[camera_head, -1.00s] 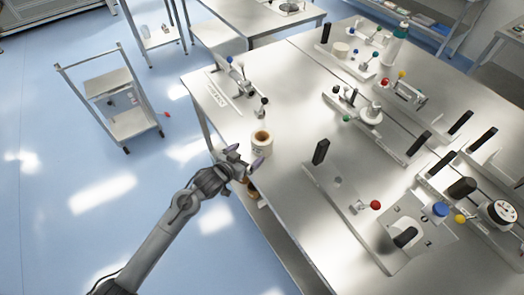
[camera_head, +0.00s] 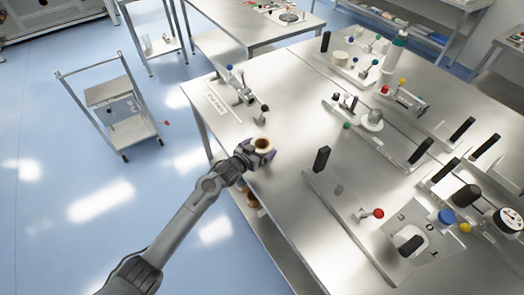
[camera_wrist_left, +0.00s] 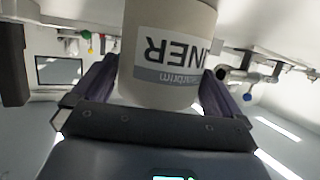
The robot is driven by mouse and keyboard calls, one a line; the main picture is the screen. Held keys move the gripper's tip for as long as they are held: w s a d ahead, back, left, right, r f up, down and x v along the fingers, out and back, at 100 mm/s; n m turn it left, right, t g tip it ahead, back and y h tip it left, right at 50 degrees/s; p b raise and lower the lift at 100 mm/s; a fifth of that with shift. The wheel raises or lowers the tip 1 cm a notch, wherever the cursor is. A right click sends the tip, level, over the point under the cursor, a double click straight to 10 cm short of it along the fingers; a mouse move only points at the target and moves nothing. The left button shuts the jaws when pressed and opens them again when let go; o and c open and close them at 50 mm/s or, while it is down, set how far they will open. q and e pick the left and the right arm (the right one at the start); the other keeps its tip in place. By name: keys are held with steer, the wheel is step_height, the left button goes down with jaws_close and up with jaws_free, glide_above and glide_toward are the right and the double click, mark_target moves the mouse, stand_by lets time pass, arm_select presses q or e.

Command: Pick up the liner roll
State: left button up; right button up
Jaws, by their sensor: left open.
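The liner roll (camera_head: 263,144) is a short pale roll with a brown core, standing upright near the left edge of the steel table (camera_head: 290,200). In the left wrist view the liner roll (camera_wrist_left: 168,50) fills the upper middle, its label reading upside down. My left gripper (camera_head: 261,150) is open at the roll, with its fingers around it. In the left wrist view the left gripper (camera_wrist_left: 158,92) has one dark finger on each side of the roll. Whether the fingers touch the roll is hard to tell. My right gripper is not in view.
A fixture with blue and black knobs (camera_head: 244,92) stands beyond the roll. A rail with a black handle (camera_head: 321,160) and red knob (camera_head: 378,213) lies to the right. Brown rolls (camera_head: 252,200) sit below the table edge. A cart (camera_head: 125,130) stands at left.

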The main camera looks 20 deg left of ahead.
arm_select(q)
steer(key=shift+x, duration=0.8)
steer(key=shift+c, duration=0.5)
steer(key=c, duration=0.7)
steer(key=shift+c, duration=1.1)
steer(key=shift+r, duration=0.15)
